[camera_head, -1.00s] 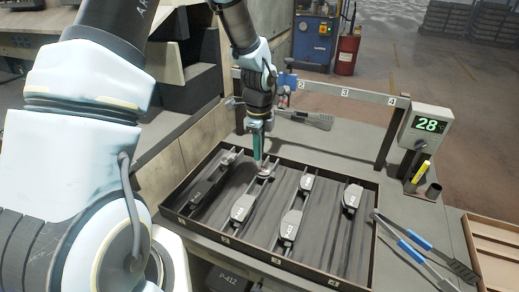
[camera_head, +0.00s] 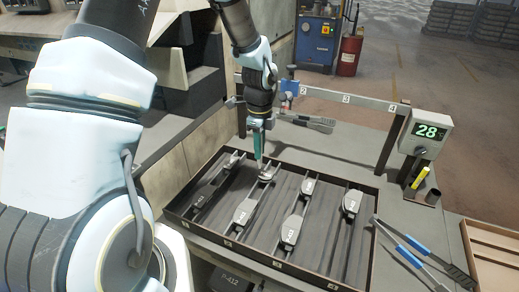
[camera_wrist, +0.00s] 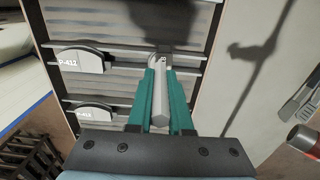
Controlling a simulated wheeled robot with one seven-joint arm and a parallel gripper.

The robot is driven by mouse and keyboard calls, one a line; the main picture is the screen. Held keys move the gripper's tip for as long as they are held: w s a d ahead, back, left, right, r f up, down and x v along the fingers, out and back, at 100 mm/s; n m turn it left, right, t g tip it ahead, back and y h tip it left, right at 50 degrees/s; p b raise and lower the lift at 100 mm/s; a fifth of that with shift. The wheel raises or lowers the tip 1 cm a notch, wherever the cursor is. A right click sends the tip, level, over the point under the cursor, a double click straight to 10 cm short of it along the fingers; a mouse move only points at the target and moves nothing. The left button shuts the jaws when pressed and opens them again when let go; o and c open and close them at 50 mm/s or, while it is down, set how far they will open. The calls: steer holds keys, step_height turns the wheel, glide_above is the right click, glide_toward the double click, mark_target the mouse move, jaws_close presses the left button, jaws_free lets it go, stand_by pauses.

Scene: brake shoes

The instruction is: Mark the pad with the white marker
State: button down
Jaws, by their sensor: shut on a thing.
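My gripper (camera_head: 258,150) points down over the back of the dark tray (camera_head: 172,211), with its teal fingers close together. In the wrist view my gripper (camera_wrist: 162,75) is shut on a pale, white-grey marker (camera_wrist: 160,100) that lies between the fingers and points away. Its tip is over or beside a pad (camera_head: 266,176) in the second lane; contact cannot be told, and the fingers and marker hide much of this pad in the wrist view. Other dark pads with pale labels stand in the tray, such as the one in front (camera_head: 243,212) and one marked P-412 (camera_wrist: 82,61).
A numbered rail (camera_head: 345,99) runs behind the tray. A display reading 28 (camera_head: 430,131) stands at the right, with a yellow marker (camera_head: 420,177) in a holder below it. Blue-handled tongs (camera_head: 415,245) lie right of the tray, near a wooden box (camera_head: 490,245).

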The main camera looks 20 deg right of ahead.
step_height(320, 180, up, 2)
steer(key=shift+r+p, duration=0.25)
steer(key=shift+p, duration=0.55)
steer(key=shift+r, duration=1.1)
